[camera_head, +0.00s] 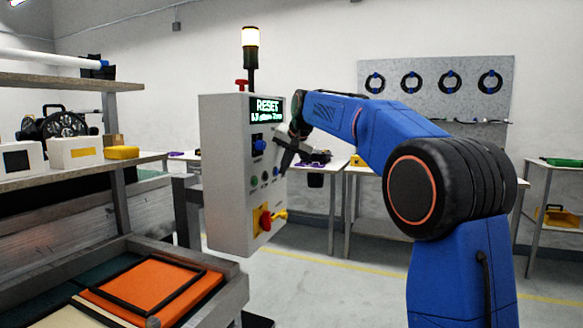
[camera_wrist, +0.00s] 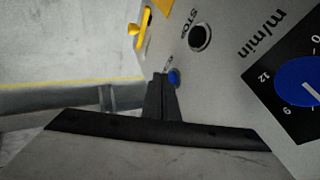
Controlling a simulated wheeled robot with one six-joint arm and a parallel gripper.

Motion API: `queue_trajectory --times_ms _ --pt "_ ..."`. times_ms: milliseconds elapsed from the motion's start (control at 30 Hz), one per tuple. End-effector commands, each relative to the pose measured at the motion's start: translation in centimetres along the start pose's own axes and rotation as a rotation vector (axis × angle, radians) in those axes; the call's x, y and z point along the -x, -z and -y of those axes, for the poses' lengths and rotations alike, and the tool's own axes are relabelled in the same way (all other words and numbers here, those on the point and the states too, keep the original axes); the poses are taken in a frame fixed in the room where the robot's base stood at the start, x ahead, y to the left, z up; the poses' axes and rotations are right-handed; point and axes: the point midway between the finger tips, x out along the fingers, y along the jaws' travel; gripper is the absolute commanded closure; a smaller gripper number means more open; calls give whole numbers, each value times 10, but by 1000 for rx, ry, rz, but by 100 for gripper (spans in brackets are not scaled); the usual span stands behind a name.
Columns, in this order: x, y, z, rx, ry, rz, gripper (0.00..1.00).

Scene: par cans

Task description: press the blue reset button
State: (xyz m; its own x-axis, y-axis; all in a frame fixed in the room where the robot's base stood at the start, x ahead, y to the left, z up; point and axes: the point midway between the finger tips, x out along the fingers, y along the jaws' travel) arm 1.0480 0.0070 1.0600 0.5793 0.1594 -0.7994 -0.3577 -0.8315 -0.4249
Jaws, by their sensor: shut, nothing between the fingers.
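The blue reset button (camera_wrist: 174,77) is a small round button on the grey control box (camera_head: 225,170). In the wrist view it shows right beside the tips of my gripper (camera_wrist: 161,78), partly covered by them. My gripper's fingers are shut together with nothing between them. I cannot tell whether the tips touch the button. In the head view my gripper (camera_head: 281,168) is at the right edge of the box's front face, and the button is hard to make out there. The box's screen (camera_head: 266,109) reads RESET, with a smaller line too blurred to read.
A dark button (camera_wrist: 200,38) marked STOP and a large blue dial (camera_wrist: 297,82) with a m/min scale are near the blue button. A red and yellow switch (camera_head: 266,220) sits lower on the box. A bin with an orange panel (camera_head: 155,285) stands at the front left.

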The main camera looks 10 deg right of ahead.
Motion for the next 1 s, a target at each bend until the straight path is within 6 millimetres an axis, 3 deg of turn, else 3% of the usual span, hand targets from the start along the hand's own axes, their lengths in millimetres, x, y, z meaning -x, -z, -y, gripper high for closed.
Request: queue_trajectory --times_ms 1000 --pt "-12 -1 23 1 7 0 100"
